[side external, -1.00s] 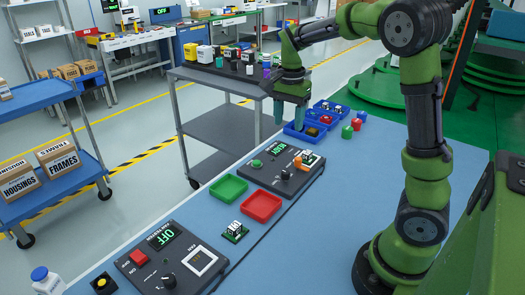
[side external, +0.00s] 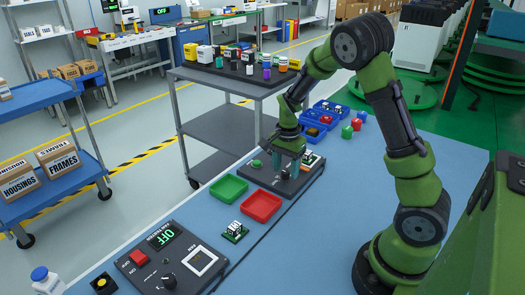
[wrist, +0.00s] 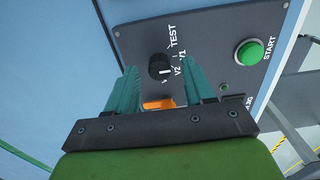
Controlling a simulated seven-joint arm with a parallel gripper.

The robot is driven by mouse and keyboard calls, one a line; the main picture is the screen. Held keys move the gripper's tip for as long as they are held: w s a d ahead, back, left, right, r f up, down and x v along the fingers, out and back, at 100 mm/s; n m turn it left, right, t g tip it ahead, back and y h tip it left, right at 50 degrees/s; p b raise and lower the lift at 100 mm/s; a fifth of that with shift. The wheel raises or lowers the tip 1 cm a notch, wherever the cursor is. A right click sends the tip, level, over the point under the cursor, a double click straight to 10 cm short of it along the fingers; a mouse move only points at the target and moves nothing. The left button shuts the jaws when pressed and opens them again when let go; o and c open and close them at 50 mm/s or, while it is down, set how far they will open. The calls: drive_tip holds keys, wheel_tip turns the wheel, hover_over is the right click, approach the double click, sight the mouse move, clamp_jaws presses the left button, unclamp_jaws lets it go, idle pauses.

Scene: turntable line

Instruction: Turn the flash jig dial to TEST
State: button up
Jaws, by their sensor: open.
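The flash jig (side external: 262,179) is a dark grey panel on the blue bench. Its round black dial (wrist: 160,66) shows in the wrist view, with the labels TEST, V1 and V2 beside it. The dial's white mark sits on its lower side, and appears nearer V2 than TEST. My gripper (side external: 286,168) is over the jig in the side view, pointing down. In the wrist view my gripper (wrist: 161,82) is open, with its teal fingers on either side of the dial and no visible grip on it. I cannot tell how far the fingertips are above the panel.
A green START button (wrist: 249,52) is on the same panel. An orange part (wrist: 158,104) shows between the fingers. A green tray (side external: 228,189), a red tray (side external: 261,207) and a small board (side external: 235,231) lie nearer the camera. Blue bins (side external: 318,124) stand beyond.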

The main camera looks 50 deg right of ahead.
drive_tip(key=shift+f, duration=0.55)
clamp_jaws()
drive_tip(key=shift+n, duration=0.4)
drive_tip(key=n, duration=0.3)
drive_tip(key=shift+r+n, duration=0.1)
drive_tip(key=shift+n, duration=2.5)
